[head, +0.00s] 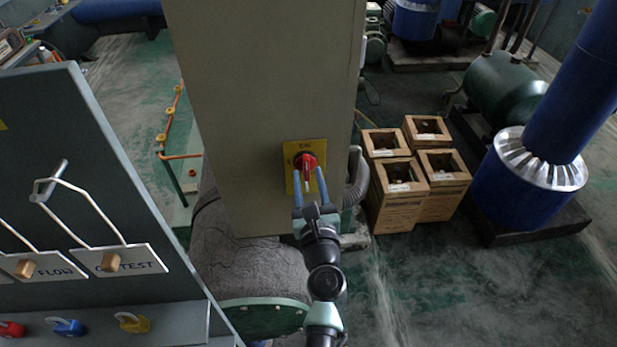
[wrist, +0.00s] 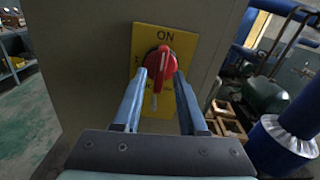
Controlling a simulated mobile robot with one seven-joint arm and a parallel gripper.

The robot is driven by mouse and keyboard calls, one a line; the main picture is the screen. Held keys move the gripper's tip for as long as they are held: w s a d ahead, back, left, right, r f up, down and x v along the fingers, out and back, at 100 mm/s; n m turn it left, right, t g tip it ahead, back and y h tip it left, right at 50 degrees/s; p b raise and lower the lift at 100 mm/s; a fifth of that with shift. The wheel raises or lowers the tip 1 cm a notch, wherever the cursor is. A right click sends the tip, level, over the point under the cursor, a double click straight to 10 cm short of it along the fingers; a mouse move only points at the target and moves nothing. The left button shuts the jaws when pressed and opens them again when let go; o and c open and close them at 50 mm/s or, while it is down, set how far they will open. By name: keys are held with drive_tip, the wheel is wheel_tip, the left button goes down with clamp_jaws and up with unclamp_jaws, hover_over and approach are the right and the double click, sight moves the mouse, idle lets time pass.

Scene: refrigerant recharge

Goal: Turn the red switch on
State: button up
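The red switch (head: 307,162) is a rotary knob on a yellow plate (head: 291,183) on the side of a tall beige cabinet (head: 262,75). In the wrist view the red knob (wrist: 160,64) stands just beyond my fingertips, its handle tilted slightly off vertical, with "ON" printed above it. My gripper (head: 309,178) is open, with its two blue-grey fingers on either side of the lower part of the knob. In the wrist view the fingers (wrist: 159,77) look apart from each other, with nothing clamped between them. Whether a finger touches the knob I cannot tell.
A grey hose (head: 355,178) hangs beside the cabinet's right edge. A grey panel (head: 80,140) with hanging tags stands at the left. A blue pipe (head: 570,110) rises at the right.

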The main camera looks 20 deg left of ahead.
drive_tip(key=shift+r, duration=0.1)
drive_tip(key=p+v, duration=0.1)
drive_tip(key=v, duration=0.8)
idle(0.3)
idle(0.4)
